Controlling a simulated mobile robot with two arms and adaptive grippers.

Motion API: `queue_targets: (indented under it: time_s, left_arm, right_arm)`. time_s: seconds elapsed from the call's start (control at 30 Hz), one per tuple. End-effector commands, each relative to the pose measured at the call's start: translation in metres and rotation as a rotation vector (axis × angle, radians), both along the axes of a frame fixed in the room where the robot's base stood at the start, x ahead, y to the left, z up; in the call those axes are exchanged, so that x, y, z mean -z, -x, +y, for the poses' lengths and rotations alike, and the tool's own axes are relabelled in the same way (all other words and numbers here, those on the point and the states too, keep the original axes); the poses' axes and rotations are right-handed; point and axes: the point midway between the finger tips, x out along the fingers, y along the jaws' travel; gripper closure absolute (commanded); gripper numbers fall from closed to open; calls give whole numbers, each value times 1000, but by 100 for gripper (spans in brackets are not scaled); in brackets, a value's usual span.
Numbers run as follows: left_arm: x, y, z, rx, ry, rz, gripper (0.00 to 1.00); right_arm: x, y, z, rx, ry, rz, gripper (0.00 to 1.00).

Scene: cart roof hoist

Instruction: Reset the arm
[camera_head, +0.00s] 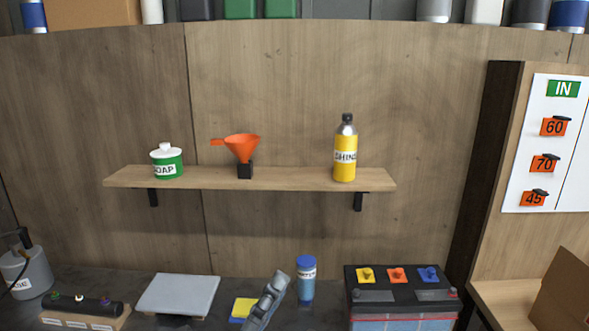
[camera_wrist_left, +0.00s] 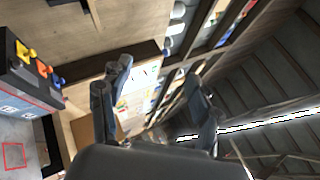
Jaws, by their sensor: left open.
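My left gripper (camera_head: 270,295) rises into the bottom middle of the head view, a grey shape in front of the dark bench, left of the blue-capped bottle. In the left wrist view its two dark fingers (camera_wrist_left: 158,98) stand wide apart with nothing between them. Most of the left arm is outside the head view. My right gripper and arm show in neither view.
A shelf (camera_head: 290,180) holds a green soap jar (camera_head: 167,163), an orange funnel (camera_head: 242,148) and a yellow bottle (camera_head: 345,155). On the bench are a blue-capped bottle (camera_head: 306,280), a battery (camera_head: 400,295), a grey slab (camera_head: 178,293) and a sponge (camera_head: 241,309).

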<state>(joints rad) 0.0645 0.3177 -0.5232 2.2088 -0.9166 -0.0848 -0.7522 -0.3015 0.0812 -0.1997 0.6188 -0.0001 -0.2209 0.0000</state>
Motion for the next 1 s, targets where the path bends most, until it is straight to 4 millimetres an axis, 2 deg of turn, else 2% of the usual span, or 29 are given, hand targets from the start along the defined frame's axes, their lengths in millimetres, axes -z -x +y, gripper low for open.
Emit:
queue_targets:
  time_s: [0.03,0.1,0.17,0.2,0.27,0.3,0.33,0.43,0.5,0.6,0.73,0.9,1.0]
  left_arm:
    - [19,-11,29,-65,146,170,37]
    - [55,-21,69,-158,351,404,37]
    - [90,-21,98,-238,514,591,37]
    - [116,-16,115,-292,616,708,37]
    - [155,-3,137,-378,762,877,37]
    - [180,10,148,-435,853,985,37]
    - [198,21,155,-478,917,1060,37]
    - [246,60,169,-611,1091,1271,37]
    - [270,87,174,-694,1185,1389,37]
    - [296,123,177,-800,1286,1523,37]
    - [318,167,177,-927,1389,1666,37]
    - [336,220,174,-1085,1485,1820,37]
    - [366,208,173,-1087,1471,1820,37]
  right_arm:
    - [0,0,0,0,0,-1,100]
    - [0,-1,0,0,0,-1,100]
    - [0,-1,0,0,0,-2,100]
    - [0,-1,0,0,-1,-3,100]
    - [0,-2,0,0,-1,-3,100]
    - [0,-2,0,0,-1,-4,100]
    - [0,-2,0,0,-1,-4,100]
    - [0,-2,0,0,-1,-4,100]
    - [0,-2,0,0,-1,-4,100]
    - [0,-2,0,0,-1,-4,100]
    - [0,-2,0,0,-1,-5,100]
    - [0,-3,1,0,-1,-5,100]
    - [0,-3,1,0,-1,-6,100]
